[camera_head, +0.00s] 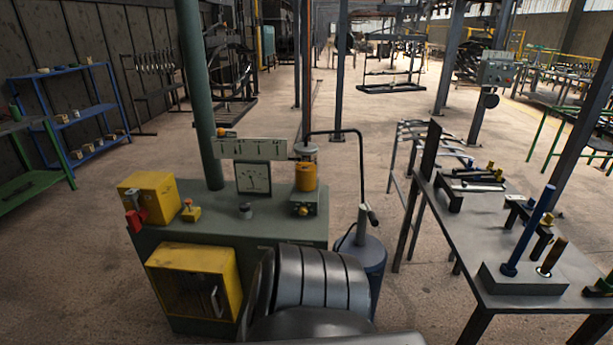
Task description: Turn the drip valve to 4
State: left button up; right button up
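A green machine cabinet (290,228) stands left of centre. On it is an amber cylinder with a grey cap (306,176), which looks like the drip oiler, on a small green block with a yellow knob (303,210). A pale scale plate (252,149) with several marks runs left from its cap. A small orange-and-dark piece (227,134) sits at the plate's left end. The marks are too small to read, so I cannot tell the valve's setting. Neither of my grippers is in view.
A bent black pipe (361,165) rises beside the amber cylinder. A worktable (465,235) stands right. A green post (197,95) rises behind.

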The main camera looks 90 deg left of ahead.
aim_at(303, 209)
jog(key=u, duration=0.75)
jog(key=i, duration=0.75)
jog(key=u, duration=1.1)
jog(key=i, duration=0.25)
jog(key=u, duration=0.2)
